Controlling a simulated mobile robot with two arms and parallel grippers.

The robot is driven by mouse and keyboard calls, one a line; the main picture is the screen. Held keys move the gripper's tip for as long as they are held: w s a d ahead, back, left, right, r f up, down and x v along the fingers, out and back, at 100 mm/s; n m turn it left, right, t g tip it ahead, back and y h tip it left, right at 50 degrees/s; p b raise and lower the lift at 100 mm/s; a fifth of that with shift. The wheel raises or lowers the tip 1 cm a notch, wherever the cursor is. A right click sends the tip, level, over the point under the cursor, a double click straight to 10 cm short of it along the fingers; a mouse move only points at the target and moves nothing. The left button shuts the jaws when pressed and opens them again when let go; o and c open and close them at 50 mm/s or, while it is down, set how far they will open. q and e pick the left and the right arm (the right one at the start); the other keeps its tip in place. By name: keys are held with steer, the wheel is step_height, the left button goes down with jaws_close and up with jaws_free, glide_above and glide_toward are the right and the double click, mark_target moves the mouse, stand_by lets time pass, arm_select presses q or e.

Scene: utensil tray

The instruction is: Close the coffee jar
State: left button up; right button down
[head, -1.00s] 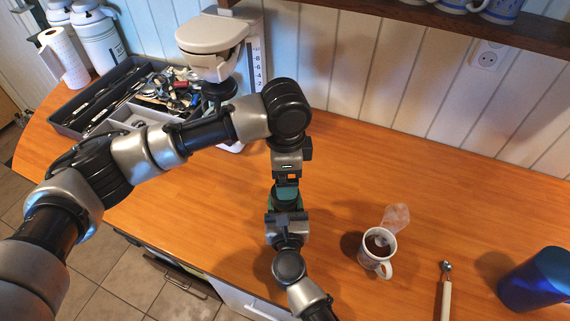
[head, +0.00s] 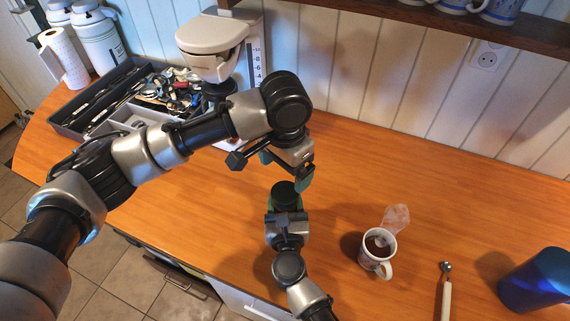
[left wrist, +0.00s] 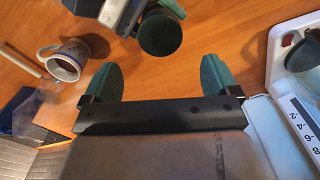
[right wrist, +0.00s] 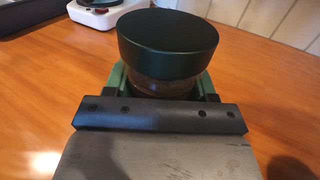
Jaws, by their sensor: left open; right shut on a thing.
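The coffee jar is a glass jar (right wrist: 165,89) with a dark green lid (right wrist: 168,36) sitting on its top. The lid also shows in the head view (head: 284,188) and in the left wrist view (left wrist: 160,34). My right gripper (head: 286,212) is shut around the jar's body below the lid, and the jar stands upright. My left gripper (head: 285,169) is open and empty, just behind and above the lid, tilted and apart from it. Its two green fingers show spread in the left wrist view (left wrist: 158,78). Whether the lid is fully tight cannot be told.
A steaming coffee mug (head: 378,250) stands right of the jar, with a spoon-like tool (head: 445,290) and a blue container (head: 537,280) further right. The counter behind the mug is clear.

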mark_target(285, 191)
arm_select(q)
step_height(285, 191, down, 8)
steer(key=shift+r, duration=0.1)
stand_by(0.4)
steer(key=c, duration=1)
steer(key=o, duration=1.1)
step_height(285, 191, up, 12)
steer(key=shift+r, duration=0.1)
arm_select(e)
steer(key=shift+c, duration=1.4)
jaws_free()
